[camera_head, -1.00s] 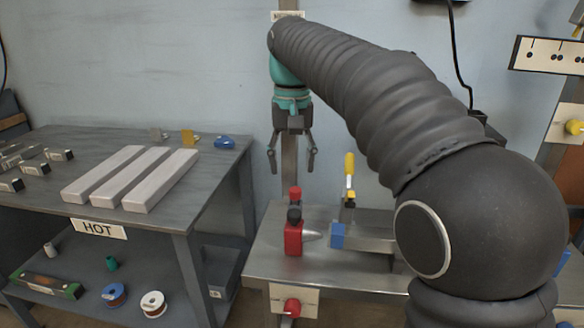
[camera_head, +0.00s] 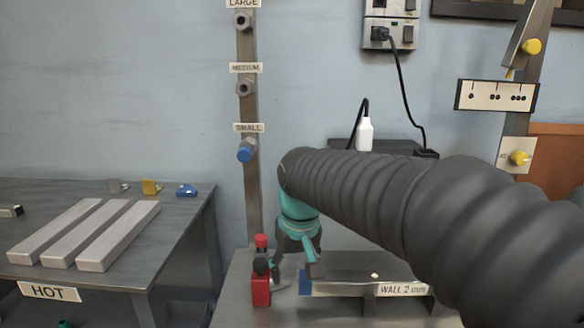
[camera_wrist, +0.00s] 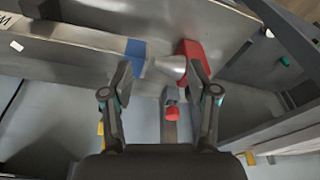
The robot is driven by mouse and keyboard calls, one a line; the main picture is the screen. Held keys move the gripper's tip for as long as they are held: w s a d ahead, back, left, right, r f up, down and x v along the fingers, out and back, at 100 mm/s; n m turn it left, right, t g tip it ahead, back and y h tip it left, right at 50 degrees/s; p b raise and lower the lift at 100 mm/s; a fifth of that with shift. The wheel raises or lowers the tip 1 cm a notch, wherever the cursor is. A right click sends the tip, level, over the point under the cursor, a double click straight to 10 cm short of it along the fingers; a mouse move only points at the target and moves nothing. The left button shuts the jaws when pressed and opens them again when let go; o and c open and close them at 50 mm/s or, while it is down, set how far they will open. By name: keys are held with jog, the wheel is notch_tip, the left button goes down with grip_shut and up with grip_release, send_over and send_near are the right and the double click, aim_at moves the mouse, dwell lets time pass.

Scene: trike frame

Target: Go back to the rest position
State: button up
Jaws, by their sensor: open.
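My gripper (camera_head: 295,268) is low over the metal bench (camera_head: 232,300), with its fingers apart. In the wrist view, my gripper (camera_wrist: 161,85) shows two spread fingers with nothing held between them. A red block with a grey cone-shaped nose (camera_wrist: 190,55) lies just beyond the fingertips; it also shows in the head view (camera_head: 261,290). A grey bar with a blue end (camera_wrist: 136,50) faces the cone. I cannot tell whether a finger touches either thing.
A post (camera_head: 246,105) with sockets marked large, medium and small rises behind the bench; a blue piece (camera_head: 246,150) is at the small one. The left table (camera_head: 170,235) carries pale bars (camera_head: 85,235) and a HOT label.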

jog(key=s+d+f+m+t, duration=0.1)
jog(key=s+d+f, duration=0.1)
jog(key=s+d, duration=0.5)
jog(key=s+d+f+m+t, duration=0.2)
jog(key=s+d, duration=0.6)
jog(key=s, duration=0.3)
jog(key=shift+d+f+m+h, duration=0.15)
jog(key=shift+d+m+h, duration=0.15)
jog(key=shift+h, duration=0.1)
jog(key=shift+s, duration=0.1)
